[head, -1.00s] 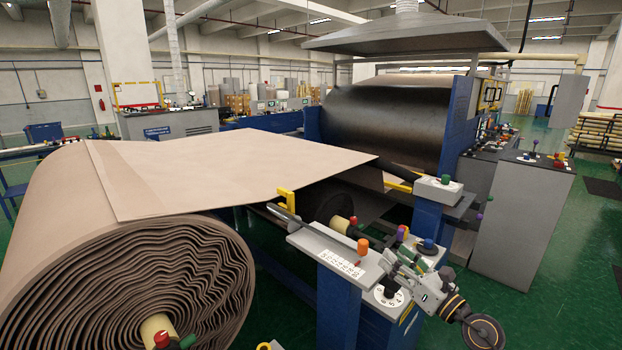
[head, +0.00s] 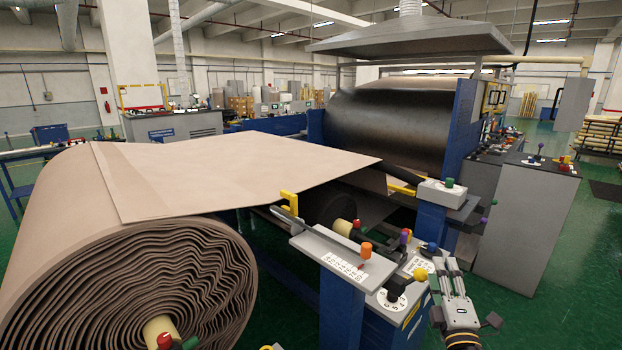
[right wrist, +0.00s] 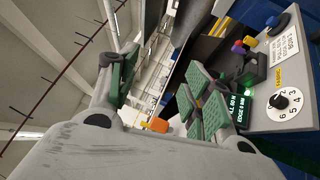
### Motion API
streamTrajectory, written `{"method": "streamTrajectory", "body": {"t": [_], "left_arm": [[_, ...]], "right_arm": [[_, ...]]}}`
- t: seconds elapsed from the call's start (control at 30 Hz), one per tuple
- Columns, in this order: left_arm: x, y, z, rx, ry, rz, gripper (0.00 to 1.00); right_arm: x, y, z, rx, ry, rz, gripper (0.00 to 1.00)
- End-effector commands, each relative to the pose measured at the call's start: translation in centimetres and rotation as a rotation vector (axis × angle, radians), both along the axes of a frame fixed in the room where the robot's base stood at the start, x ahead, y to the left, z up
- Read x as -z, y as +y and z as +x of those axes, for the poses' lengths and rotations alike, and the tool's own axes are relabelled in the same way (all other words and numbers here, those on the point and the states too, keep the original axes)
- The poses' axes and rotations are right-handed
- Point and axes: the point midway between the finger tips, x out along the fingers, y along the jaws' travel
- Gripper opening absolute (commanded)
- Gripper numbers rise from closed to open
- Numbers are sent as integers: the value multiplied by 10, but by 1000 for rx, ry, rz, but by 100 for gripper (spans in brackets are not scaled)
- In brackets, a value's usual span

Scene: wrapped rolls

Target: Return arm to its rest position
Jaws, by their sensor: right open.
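My right gripper (head: 455,268) is open and empty in the head view. It stands just right of the grey control panel with the black dial, with its fingers pointing up and away from me. I see no contact with the panel. In the right wrist view the green-padded fingers (right wrist: 160,88) are spread wide apart with nothing between them. My left gripper is in neither view.
A large brown roll (head: 130,285) fills the left. A grey cabinet (head: 525,220) stands right. Green floor (head: 560,310) is free at the lower right.

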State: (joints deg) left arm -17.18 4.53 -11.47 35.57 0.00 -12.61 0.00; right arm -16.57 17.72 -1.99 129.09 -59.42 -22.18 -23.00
Motion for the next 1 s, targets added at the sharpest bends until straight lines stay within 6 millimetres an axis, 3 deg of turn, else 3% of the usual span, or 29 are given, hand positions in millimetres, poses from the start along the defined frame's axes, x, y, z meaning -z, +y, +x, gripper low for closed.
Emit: {"method": "streamTrajectory", "body": {"t": [0.3, 0.53, 0.77, 1.0], "left_arm": [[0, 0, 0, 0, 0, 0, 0], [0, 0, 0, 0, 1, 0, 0], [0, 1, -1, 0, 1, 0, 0], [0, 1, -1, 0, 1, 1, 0]], "right_arm": [[55, -20, -22, 115, 151, 378, 49], [103, -23, -46, 208, 284, 634, 49], [152, -13, -78, 303, 438, 872, 49], [199, 11, -120, 408, 620, 1096, 49]]}}
